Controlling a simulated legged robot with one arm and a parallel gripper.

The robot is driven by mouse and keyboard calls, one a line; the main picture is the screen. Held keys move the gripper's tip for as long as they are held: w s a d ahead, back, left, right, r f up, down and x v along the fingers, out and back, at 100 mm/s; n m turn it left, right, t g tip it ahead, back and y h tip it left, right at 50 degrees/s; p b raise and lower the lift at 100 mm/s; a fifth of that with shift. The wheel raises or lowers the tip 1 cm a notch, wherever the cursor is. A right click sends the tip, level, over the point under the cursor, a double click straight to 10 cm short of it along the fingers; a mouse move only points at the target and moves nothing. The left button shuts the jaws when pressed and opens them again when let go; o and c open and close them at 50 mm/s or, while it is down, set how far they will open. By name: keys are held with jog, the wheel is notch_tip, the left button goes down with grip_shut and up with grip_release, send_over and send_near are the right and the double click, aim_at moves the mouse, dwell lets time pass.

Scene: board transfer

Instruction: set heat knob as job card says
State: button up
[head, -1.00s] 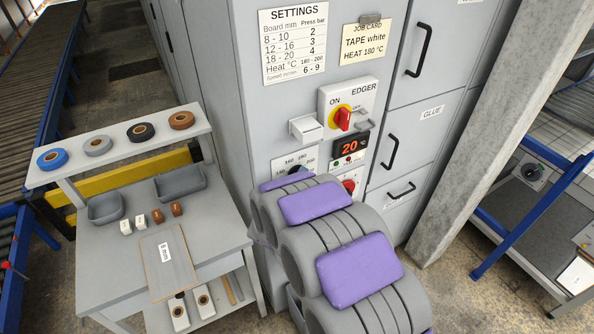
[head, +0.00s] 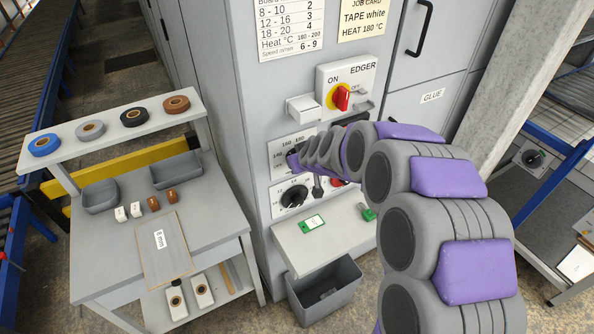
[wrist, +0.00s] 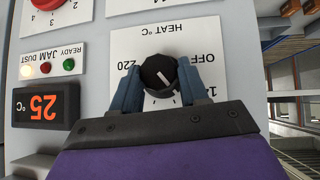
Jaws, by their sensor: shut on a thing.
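The job card (head: 362,20) at the top of the head view reads tape white, heat 180 °C. The black heat knob (wrist: 158,72) sits on a white dial plate (wrist: 130,45) in the wrist view. My gripper (wrist: 157,86) is shut on the knob, one blue finger on each side. The knob's white line points to the lower right. OFF, 220 and part of a 14 mark show; my gripper hides the other marks. In the head view, my arm covers the knob, and part of the dial plate (head: 283,150) shows.
The temperature display (wrist: 43,107) reads 25 °C, beside ready, jam and dust lamps. The red ON switch (head: 341,97) is above my arm. A side table (head: 90,240) stands left.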

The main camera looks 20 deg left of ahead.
jog(key=g+y+b, duration=0.1)
jog(key=b, duration=0.1)
jog(key=m+g+y+b, duration=0.1)
jog(key=b, duration=0.1)
jog(key=w+m+g+y+b, duration=0.1)
jog(key=shift+d+b, duration=0.3)
jog(key=shift+b, duration=0.1)
jog(key=shift+w+d+f+m+g+y+b, duration=0.1)
jog(key=shift+m+g+y+b, duration=0.65)
jog(key=shift+y, duration=0.1)
jog(key=shift+w+d+m+g+y+b, duration=0.1)
jog(key=shift+m+g+y+b, duration=0.5)
jog(key=shift+m+g+y, duration=0.2)
jog(key=shift+y, duration=0.25)
jog(key=o, duration=1.1)
jog(key=shift+f, duration=0.1)
jog(key=shift+c, duration=0.2)
jog(key=shift+a+f, duration=0.1)
jog(key=shift+a, duration=0.3)
jog(key=w+p+v, duration=0.1)
jog(key=p+v, duration=0.2)
jog(key=v, duration=1.4)
jog(key=shift+s+d, duration=0.2)
jog(key=shift+s, duration=0.05)
